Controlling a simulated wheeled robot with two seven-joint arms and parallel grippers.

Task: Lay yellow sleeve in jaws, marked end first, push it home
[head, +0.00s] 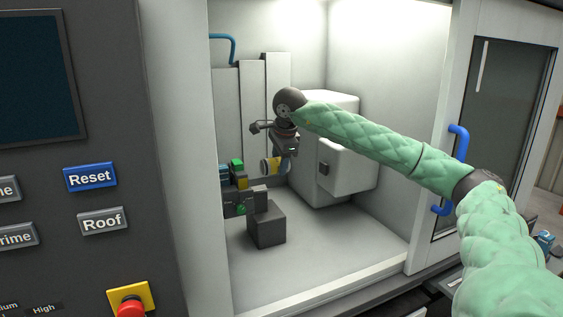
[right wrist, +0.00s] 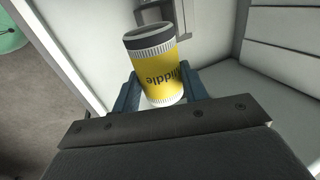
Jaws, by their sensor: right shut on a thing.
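The yellow sleeve (right wrist: 163,70) has the black lettering "Middle" and a pale band near its upper end in the right wrist view. A dark opening shows at that end. My right gripper (right wrist: 160,90) is shut on it, with one blue-grey finger on each side. In the head view the sleeve (head: 267,166) is held in the air inside the machine, by my right gripper (head: 279,164). My left gripper is not in view.
A dark grey block (head: 266,226) stands on the chamber floor before the fixture. A white housing (head: 345,165) stands behind and right of my gripper. The pale floor (head: 340,250) at front right is clear. The door with blue handles (head: 458,142) is at the right.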

